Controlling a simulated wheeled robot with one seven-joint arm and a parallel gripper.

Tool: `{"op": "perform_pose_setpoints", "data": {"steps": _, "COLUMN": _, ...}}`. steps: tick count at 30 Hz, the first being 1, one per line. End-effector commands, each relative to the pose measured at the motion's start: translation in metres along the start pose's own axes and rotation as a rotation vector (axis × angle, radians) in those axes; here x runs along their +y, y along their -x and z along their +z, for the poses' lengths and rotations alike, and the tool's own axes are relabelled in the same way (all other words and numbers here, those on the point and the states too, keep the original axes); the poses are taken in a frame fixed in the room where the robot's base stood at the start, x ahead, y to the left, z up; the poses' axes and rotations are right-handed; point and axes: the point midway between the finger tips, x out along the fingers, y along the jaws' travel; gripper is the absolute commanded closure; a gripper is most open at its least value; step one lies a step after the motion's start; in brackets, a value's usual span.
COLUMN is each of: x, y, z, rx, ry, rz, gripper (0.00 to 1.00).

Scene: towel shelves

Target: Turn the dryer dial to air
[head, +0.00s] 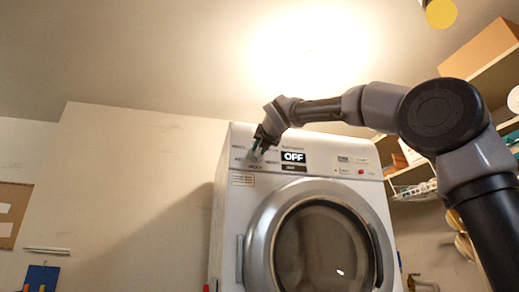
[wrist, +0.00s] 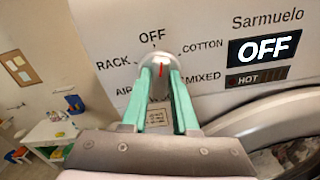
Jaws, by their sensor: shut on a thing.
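The white dryer (head: 250,197) stands ahead with its control panel at the top. The silver dial (wrist: 155,58) is in the wrist view, partly hidden by my green fingers, with a red mark on it. Around it are the labels OFF above, RACK at left, AIR (wrist: 123,91) at lower left, COTTON at right and MIXED at lower right. The display (wrist: 264,47) reads OFF, also in the head view (head: 293,157). My gripper (wrist: 160,80) is shut on the dial, one finger on each side. In the head view, my gripper (head: 261,146) is at the panel's left end and covers the dial.
The round dryer door (head: 325,245) is below the panel. Shelves (head: 495,75) with a cardboard box and other items stand at the right. In the wrist view, a small white table (wrist: 55,133) and a wall board stand to the left. Open wall lies left of the dryer.

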Motion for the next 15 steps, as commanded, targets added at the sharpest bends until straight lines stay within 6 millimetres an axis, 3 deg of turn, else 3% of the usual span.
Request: {"op": "perform_pose_setpoints", "data": {"steps": 15, "x": -0.0029, "y": -0.0001, "z": -0.0016, "rx": 0.002, "ry": -0.489, "rz": -0.002, "gripper": 1.0}}
